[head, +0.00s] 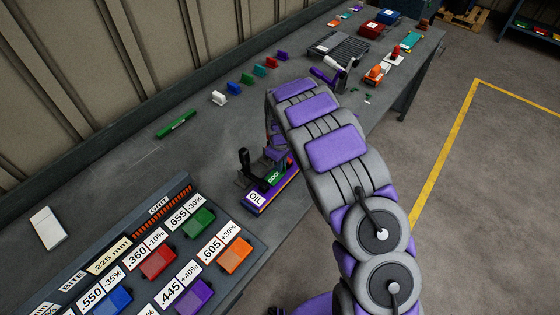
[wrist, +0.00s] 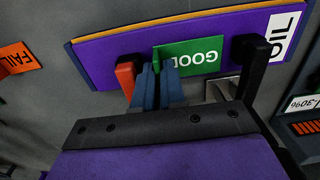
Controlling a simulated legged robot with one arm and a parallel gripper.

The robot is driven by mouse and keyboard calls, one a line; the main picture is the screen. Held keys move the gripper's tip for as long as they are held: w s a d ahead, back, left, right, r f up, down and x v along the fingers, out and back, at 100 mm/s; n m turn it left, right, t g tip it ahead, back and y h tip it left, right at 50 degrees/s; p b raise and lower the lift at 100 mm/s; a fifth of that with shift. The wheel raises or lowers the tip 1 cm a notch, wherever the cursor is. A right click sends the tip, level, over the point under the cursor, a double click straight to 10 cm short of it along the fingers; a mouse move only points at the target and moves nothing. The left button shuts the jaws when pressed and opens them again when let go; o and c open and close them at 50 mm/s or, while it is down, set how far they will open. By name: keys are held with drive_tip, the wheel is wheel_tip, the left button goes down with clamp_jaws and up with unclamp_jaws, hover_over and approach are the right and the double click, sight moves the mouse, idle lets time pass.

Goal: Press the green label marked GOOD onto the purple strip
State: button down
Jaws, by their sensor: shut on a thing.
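The green label marked GOOD (head: 273,178) shows in the head view and, upside down, in the wrist view (wrist: 195,56). My gripper (wrist: 158,70) has its two blue fingers close together at the label's left end in the wrist view, shut on it. The purple strip (wrist: 110,58), with a white OIL tag (wrist: 286,35) at its right end, lies behind the label. The label overlaps the strip in the picture; I cannot tell whether they touch. In the head view the strip (head: 270,194) is partly hidden by my arm.
A black upright handle (head: 244,160) stands beside the strip; an orange-red piece (wrist: 127,78) is left of my fingers. An orange FAIL label (wrist: 14,58) lies farther left. A tray of coloured blocks (head: 158,260) is at the front left. Bare bench lies behind the strip.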

drive_tip(key=shift+d, duration=0.25)
drive_tip(key=shift+a+f, duration=0.1)
drive_tip(key=shift+a, duration=0.05)
idle(0.4)
drive_tip(key=shift+f, duration=0.25)
idle(0.5)
drive_tip(key=c, duration=1.1)
unclamp_jaws()
drive_tip(key=shift+s, duration=0.1)
drive_tip(key=shift+r, duration=0.1)
